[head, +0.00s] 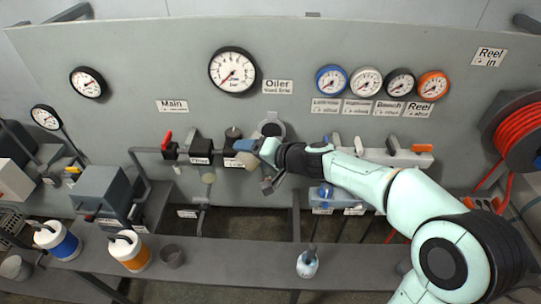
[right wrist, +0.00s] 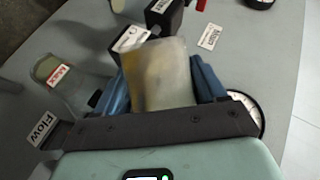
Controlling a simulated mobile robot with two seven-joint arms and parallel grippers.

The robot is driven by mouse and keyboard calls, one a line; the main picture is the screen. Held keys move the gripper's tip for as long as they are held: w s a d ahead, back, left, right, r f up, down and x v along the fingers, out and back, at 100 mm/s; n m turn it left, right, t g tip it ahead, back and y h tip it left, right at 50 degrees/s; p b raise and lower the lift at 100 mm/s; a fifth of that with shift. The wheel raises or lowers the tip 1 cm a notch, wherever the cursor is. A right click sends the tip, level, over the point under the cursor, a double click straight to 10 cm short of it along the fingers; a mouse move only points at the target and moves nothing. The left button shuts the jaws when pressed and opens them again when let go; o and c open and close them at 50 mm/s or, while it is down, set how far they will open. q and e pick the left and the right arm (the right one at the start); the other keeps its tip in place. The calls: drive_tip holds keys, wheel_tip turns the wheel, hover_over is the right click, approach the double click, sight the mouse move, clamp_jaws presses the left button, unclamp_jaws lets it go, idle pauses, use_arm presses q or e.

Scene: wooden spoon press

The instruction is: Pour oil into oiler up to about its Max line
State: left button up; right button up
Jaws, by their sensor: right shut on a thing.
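My right gripper (head: 250,150) is at the wall, just right of the row of air fittings. In the right wrist view its blue fingers (right wrist: 165,85) are shut on a translucent, cream-coloured container (right wrist: 165,75), yellowish at one side. The level inside cannot be read. A clear bowl with a red Max label (right wrist: 60,75), the oiler, is left of the fingers in that view, apart from the held container. Its fill level is unclear. In the head view my arm hides most of this spot. My left gripper is not in view.
A small blue-white bottle (head: 307,263) is farther right. Filter and regulator fittings (head: 200,152) stick out left of my gripper.

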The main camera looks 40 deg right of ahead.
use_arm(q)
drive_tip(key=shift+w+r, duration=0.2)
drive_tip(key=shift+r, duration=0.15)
use_arm(e)
drive_tip(key=shift+m+y, duration=0.3)
drive_tip(key=shift+m, duration=0.1)
drive_tip(key=shift+r+p, duration=0.15)
drive_tip(key=shift+p, duration=0.5)
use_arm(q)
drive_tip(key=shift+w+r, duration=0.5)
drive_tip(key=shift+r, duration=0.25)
use_arm(e)
drive_tip(key=shift+y, duration=0.3)
drive_tip(key=shift+s, duration=0.1)
use_arm(q)
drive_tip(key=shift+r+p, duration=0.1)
drive_tip(key=shift+p, duration=0.2)
use_arm(e)
drive_tip(key=shift+m, duration=0.3)
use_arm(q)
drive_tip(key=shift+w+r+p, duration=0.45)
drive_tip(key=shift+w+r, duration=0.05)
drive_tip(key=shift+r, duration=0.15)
use_arm(e)
drive_tip(key=shift+d+r, duration=0.1)
drive_tip(key=shift+r, duration=0.15)
